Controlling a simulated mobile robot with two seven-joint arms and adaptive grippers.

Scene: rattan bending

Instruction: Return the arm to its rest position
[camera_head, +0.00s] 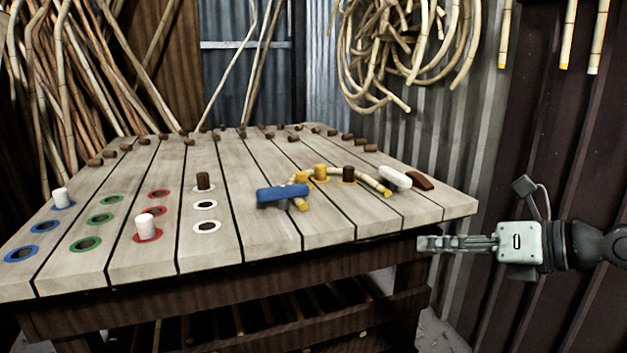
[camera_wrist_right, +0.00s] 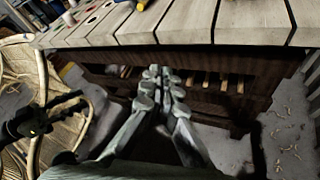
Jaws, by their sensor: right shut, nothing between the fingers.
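My right gripper (camera_head: 425,243) is at the right front corner of the wooden workbench (camera_head: 440,203), beside and a little below the edge of its top. Its fingers are together and hold nothing. In the right wrist view the closed fingers (camera_wrist_right: 162,75) point toward the bench's front, just below the tabletop edge (camera_wrist_right: 240,25). My right arm (camera_head: 590,245) comes in from the right edge of the head view. My left gripper does not show in the head view.
Corrugated metal walls stand behind. In the wrist view a rattan chair (camera_wrist_right: 20,70) is at left.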

